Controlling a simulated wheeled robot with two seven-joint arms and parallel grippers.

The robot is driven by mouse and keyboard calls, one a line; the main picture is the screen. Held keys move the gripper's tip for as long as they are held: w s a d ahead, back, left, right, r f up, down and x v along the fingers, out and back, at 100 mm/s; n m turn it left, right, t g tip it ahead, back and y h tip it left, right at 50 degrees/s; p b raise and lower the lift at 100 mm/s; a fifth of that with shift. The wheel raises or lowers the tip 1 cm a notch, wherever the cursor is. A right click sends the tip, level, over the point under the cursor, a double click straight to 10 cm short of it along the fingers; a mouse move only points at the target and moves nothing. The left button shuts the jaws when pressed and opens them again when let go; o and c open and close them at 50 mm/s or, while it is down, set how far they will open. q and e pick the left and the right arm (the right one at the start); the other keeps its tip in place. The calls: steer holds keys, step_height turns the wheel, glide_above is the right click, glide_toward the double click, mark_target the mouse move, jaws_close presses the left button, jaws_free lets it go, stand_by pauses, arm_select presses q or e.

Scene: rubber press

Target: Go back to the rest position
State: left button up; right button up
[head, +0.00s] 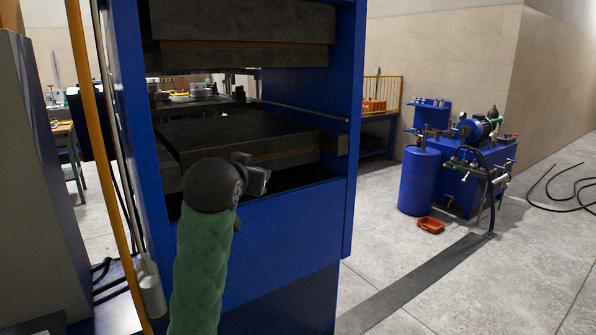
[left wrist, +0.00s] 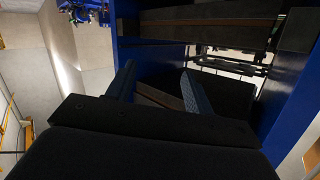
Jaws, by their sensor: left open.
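My left arm, in a green quilted sleeve, rises from the bottom of the head view. My left gripper (head: 258,179) is at the front of the press, in front of the lower platen (head: 225,133) as seen there. In the left wrist view the two fingers of the left gripper (left wrist: 158,74) stand apart with nothing held between them. The blue press frame (head: 270,235) fills the middle of the head view. The dark upper block (head: 240,22) hangs above an open gap. My right gripper is not in view.
A blue hydraulic unit (head: 478,180) with a blue cylinder (head: 419,182) stands at the right. An orange tray (head: 431,225) lies on the floor near it. An orange post (head: 96,110) and a grey cabinet (head: 35,220) are at the left.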

arm_select(q)
steer(key=s+a+f+g, duration=0.15)
steer(key=s+f, duration=0.35)
steer(key=f, duration=0.7)
steer(key=s+f+n+g, duration=0.1)
steer(key=s+f+g, duration=0.35)
steer(key=f, duration=0.75)
steer(key=s+a+f, duration=0.1)
steer(key=s+f, duration=0.6)
steer(key=f, duration=0.5)
steer(key=s+f+g, duration=0.3)
steer(key=s+f, duration=0.8)
steer(key=s, duration=0.2)
steer(key=s+a+f+g, duration=0.1)
steer(key=s+f+g, duration=0.2)
steer(key=s+f, duration=0.7)
steer(key=s+p, duration=0.1)
steer(key=s, duration=0.2)
steer(key=shift+f+g+y, duration=0.3)
steer(key=shift+f+g, duration=0.05)
steer(key=shift+g, duration=0.05)
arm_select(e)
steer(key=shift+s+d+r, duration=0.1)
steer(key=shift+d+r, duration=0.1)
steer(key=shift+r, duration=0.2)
arm_select(q)
steer(key=shift+a, duration=0.1)
steer(key=shift+n, duration=0.3)
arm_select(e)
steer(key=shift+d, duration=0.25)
